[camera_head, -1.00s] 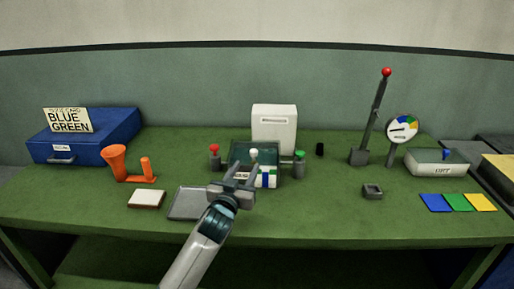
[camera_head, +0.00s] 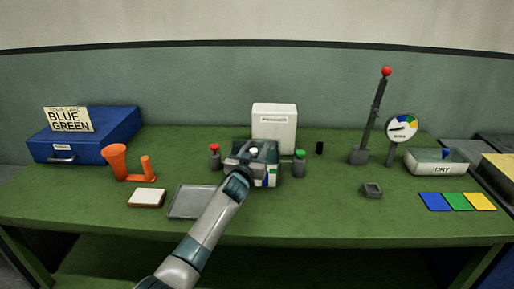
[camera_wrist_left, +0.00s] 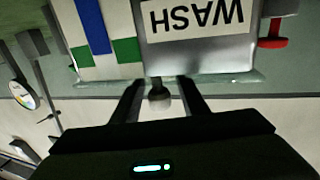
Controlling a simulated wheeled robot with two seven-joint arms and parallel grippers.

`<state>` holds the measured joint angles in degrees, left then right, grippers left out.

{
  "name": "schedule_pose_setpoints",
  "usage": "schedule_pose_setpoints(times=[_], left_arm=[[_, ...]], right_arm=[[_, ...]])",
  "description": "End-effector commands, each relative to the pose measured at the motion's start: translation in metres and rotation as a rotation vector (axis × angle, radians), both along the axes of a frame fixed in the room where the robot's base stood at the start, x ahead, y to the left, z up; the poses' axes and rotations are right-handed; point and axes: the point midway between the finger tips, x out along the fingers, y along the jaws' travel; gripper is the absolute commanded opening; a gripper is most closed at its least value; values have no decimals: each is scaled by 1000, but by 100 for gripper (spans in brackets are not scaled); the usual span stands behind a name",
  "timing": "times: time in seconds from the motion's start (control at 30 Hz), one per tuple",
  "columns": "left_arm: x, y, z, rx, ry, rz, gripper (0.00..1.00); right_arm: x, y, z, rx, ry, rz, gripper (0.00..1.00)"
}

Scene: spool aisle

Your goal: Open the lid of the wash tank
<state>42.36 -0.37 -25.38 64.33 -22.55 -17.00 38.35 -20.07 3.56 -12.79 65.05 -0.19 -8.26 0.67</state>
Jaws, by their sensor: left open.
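The wash tank stands at the middle of the green bench, partly hidden behind my left gripper (camera_head: 252,153). In the left wrist view its white WASH label (camera_wrist_left: 195,18) appears upside down on the tank front (camera_wrist_left: 207,55), beside blue and green stripes. The lid (camera_wrist_left: 230,78) shows as a pale greenish edge and looks closed. Its pale round knob (camera_head: 254,150) sits on top; in the left wrist view the knob (camera_wrist_left: 158,93) lies between the two open fingers, with gaps either side. My right gripper is not in view.
A red-topped post (camera_head: 215,157) and a green-topped post (camera_head: 299,163) flank the tank closely. A white box (camera_head: 274,128) stands behind it. A grey tray (camera_head: 192,203) lies in front left. A tall red-knobbed lever (camera_head: 370,125) and a gauge (camera_head: 401,127) stand right.

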Motion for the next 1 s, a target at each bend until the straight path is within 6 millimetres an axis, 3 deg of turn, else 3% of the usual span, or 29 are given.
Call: schedule_pose_setpoints(times=[0.53, 0.7, 1.0], left_arm=[[10, -3, 0, 1, 1, -1, 40], [10, -3, 0, 1, 1, -1, 0], [10, -3, 1, 1, 4, -1, 0]], right_arm=[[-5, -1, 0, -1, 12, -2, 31], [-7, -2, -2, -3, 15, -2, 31], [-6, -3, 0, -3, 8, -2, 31]])
